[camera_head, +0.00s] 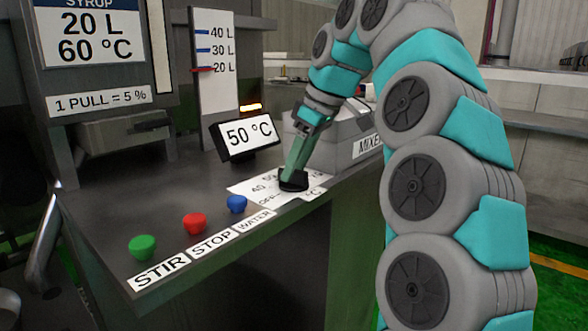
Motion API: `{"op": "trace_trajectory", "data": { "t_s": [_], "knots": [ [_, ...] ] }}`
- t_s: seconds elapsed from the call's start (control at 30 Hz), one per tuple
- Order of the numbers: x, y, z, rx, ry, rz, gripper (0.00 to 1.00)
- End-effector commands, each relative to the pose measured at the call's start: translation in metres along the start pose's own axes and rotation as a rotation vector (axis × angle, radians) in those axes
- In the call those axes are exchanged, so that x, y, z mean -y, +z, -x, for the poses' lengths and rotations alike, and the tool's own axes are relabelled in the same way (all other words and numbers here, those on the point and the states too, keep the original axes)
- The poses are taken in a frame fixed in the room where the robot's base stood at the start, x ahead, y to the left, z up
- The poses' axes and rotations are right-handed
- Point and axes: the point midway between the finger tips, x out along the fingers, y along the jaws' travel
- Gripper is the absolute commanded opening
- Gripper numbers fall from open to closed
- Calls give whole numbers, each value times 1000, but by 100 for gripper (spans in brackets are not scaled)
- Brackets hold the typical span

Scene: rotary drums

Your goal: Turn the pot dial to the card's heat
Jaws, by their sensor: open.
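The pot dial is a black round knob (293,181) on a white scale plate (262,187) on the counter. Part of the scale's print shows, with "40" and "OFF" readable; the rest is hidden by the knob and my gripper. My gripper (291,172) reaches down from the upper right and is at the knob, its fingers open. I cannot tell whether the fingers touch the knob's sides. The card (90,35) at upper left reads "SYRUP 20 L 60 °C". A small display (249,135) behind the dial reads "50 °C".
Green (142,247), red (194,223) and blue (237,204) buttons stand left of the dial, labelled STIR, STOP and WATER. A level gauge (216,95) with a red mark at 20 L stands behind. A grey mixer box (345,140) is close behind my gripper.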

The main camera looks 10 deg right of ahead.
Motion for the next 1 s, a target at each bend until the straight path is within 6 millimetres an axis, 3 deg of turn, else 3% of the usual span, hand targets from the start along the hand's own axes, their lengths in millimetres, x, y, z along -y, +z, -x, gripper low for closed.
{"op": "trace_trajectory", "data": {
  "t_s": [0.37,0.83,1.0],
  "knots": [
    [-4,-1,-2,-1,2,0,52],
    [-4,-1,-1,-1,2,0,0],
    [-4,-1,-1,-1,2,0,0]
  ]
}}
